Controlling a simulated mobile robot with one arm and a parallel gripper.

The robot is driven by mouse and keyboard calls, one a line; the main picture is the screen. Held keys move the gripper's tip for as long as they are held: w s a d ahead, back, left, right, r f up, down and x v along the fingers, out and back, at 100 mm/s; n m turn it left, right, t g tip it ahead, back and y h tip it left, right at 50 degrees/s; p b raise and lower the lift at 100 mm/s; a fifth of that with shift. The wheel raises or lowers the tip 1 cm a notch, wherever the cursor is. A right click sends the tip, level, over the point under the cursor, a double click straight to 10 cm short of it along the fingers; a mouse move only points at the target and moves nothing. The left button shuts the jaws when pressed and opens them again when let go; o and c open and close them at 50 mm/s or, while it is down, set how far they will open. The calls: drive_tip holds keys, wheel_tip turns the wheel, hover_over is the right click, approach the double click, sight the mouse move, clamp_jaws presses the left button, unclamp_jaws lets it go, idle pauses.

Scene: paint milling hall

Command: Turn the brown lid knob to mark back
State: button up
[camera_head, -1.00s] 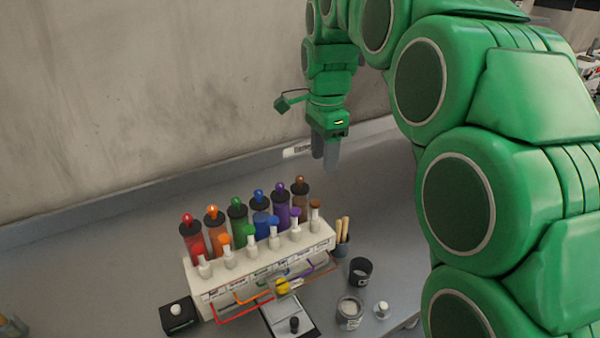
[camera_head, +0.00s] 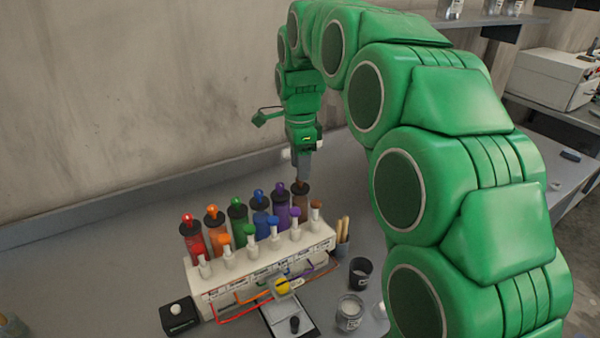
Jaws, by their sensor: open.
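The brown lid knob (camera_head: 300,183) sits on the dark lid of the brown jar (camera_head: 301,199), at the right end of the back row of coloured jars. My gripper (camera_head: 301,170) points down directly over this jar, with its fingertips at or just above the knob. The fingers look open, but their gap is hard to see from this side. Whether they touch the knob cannot be told. No marks around the brown lid can be made out at this size.
The purple jar (camera_head: 281,207) stands close on the left. A white rack (camera_head: 262,262) with several coloured-top stoppers is in front. Wooden sticks (camera_head: 343,228), a black cup (camera_head: 360,268) and a glass jar (camera_head: 349,309) stand to the right. The wall is behind.

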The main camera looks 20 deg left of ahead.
drive_tip(key=shift+f, duration=1.4)
clamp_jaws()
drive_tip(key=shift+n, duration=0.4)
